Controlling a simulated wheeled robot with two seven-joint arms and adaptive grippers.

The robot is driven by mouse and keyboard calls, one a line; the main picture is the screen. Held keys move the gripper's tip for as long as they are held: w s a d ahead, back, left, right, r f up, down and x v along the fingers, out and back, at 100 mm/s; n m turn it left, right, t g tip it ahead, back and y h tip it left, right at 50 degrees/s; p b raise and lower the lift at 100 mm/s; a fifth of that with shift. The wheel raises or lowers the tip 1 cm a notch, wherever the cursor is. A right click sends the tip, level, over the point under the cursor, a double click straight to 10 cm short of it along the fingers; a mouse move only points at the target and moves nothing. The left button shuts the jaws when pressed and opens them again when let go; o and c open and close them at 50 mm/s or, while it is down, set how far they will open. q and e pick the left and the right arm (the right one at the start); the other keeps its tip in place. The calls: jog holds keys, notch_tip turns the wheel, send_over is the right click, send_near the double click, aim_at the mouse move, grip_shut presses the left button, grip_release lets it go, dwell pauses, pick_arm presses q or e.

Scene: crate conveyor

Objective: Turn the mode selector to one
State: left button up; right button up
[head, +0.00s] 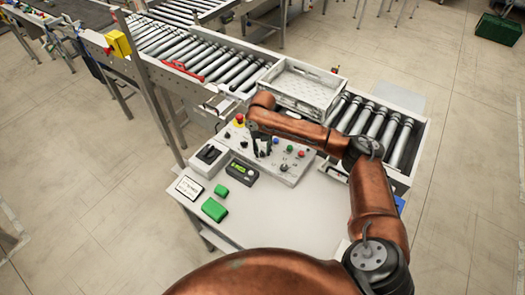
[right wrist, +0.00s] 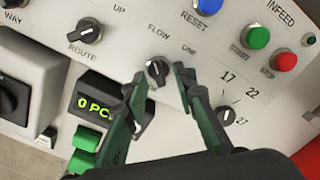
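The mode selector (right wrist: 157,73) is a small black knob on the light grey control panel (right wrist: 185,125), with the labels FLOW and ONE beside it in the right wrist view. Its pointer direction is hard to make out. My right gripper (right wrist: 161,78) is open, its two dark green fingers on either side of the knob. I cannot tell whether they touch it. In the head view my right gripper (head: 262,147) is low over the panel and hides the selector. My left gripper is not in view.
Near the selector are the ROUTE knob (right wrist: 85,30), a numbered dial (right wrist: 228,116), a blue RESET button (right wrist: 209,6), a green START button (right wrist: 256,36) and a red STOP button (right wrist: 285,60). A counter display (head: 241,172) stands left. A grey crate (head: 303,88) sits on the rollers behind.

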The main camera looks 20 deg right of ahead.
jog(key=shift+c, duration=0.5)
grip_shut()
